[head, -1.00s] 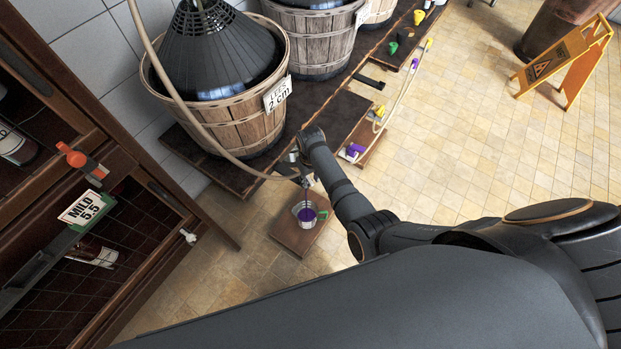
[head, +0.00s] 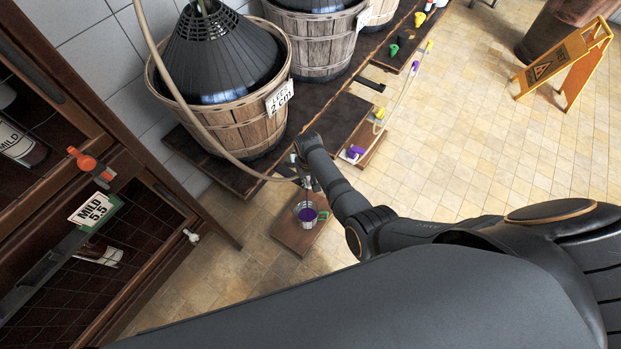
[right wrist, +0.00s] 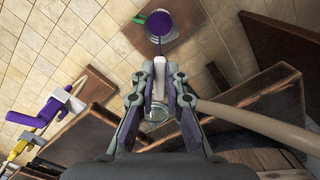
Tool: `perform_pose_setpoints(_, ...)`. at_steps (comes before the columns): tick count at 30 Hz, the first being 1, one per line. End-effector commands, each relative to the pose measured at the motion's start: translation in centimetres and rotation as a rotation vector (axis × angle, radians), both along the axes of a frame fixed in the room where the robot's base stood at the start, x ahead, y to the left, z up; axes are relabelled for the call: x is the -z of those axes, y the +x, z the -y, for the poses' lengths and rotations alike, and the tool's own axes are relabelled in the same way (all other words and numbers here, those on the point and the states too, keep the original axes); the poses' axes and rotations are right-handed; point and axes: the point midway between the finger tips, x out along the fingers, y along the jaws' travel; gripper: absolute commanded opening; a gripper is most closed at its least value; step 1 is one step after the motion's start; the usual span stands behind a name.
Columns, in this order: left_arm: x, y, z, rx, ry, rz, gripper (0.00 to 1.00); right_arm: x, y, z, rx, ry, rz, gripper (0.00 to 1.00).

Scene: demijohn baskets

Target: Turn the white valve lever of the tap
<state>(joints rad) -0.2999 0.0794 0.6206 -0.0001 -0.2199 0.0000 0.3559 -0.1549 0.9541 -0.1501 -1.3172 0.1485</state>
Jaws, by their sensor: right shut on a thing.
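My right gripper (right wrist: 158,90) is shut on the white valve lever (right wrist: 159,76), with one finger on each side of it. In the head view my right gripper (head: 307,182) is at the end of the beige hose, above a small metal cup (head: 307,224). The tap body is mostly hidden by the fingers. A thin purple stream runs down into the cup in the wrist view (right wrist: 172,40), and purple liquid (head: 307,214) shows in it. My left gripper is not in view.
The beige hose (head: 215,146) runs to a wooden basket (head: 235,132) holding a dark-capped demijohn. The cup stands on a low brown board (head: 290,238). A dark wooden rack (head: 150,225) is at the left. Open tiled floor (head: 450,150) lies to the right.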

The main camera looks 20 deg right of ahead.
Motion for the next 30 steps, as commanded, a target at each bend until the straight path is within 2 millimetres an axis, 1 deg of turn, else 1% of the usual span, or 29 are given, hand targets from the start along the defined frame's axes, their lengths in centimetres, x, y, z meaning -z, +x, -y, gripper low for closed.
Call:
perform_pose_setpoints(1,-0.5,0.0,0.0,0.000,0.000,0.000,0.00,-0.3,0.0,-0.2,0.042,-0.001,0.000,0.00)
perform_pose_setpoints(6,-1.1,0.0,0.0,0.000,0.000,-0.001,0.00,-0.2,0.2,-0.8,0.205,0.000,0.001,0.00)
perform_pose_setpoints(18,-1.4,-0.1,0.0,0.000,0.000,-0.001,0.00,0.0,0.7,-2.0,0.567,0.001,0.000,0.00)
perform_pose_setpoints(24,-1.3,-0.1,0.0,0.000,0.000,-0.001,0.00,0.0,1.1,-2.3,0.706,0.001,0.001,0.00)
perform_pose_setpoints(30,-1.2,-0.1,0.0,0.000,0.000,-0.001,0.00,0.0,1.3,-2.5,0.800,0.001,0.002,0.00)
